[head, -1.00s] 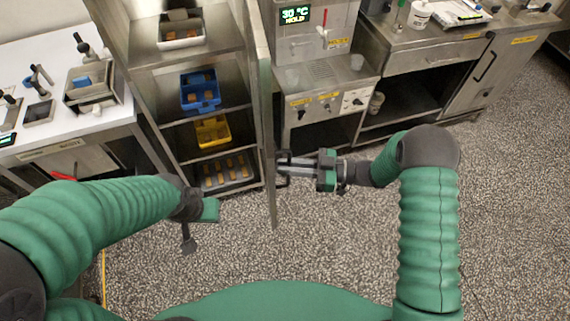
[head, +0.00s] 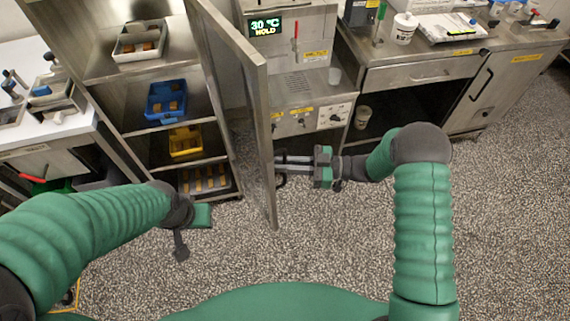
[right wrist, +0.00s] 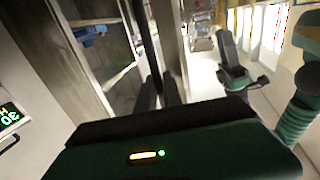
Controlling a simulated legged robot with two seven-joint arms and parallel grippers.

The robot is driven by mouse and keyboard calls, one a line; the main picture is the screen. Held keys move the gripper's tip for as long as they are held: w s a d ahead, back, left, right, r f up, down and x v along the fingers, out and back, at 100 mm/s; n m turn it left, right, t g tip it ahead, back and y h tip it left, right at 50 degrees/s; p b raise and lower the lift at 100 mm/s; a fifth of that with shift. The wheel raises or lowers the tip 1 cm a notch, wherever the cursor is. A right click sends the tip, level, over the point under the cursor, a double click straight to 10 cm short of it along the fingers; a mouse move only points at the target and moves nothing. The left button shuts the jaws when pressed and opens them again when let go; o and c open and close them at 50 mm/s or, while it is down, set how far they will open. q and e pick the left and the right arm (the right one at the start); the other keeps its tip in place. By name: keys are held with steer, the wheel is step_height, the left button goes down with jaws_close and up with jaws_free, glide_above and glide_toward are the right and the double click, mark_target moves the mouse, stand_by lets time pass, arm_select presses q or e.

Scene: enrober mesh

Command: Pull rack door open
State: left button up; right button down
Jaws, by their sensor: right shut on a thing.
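The steel rack (head: 108,95) stands at the left with its shelves exposed. Its door (head: 238,100) stands open, swung out from the rack's right side toward me, with the inner face showing. My right gripper (head: 283,168) is shut on the dark door handle (head: 279,182) on the door's outer side, low near its free edge. In the right wrist view the gripper's dark fingers (right wrist: 160,92) close around a dark bar, the handle. My left gripper (head: 191,229) hangs empty over the floor in front of the rack; its finger opening is unclear.
The rack holds a white bin (head: 140,40), a blue bin (head: 166,101), a yellow bin (head: 185,141) and a low tray (head: 205,181). A machine with a display (head: 265,27) stands right of the door. A white counter (head: 45,130) is at left. The speckled floor is clear ahead.

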arm_select(q)
steer(key=shift+a, duration=0.15)
arm_select(e)
steer(key=shift+s+a, duration=0.1)
steer(key=shift+a, duration=0.05)
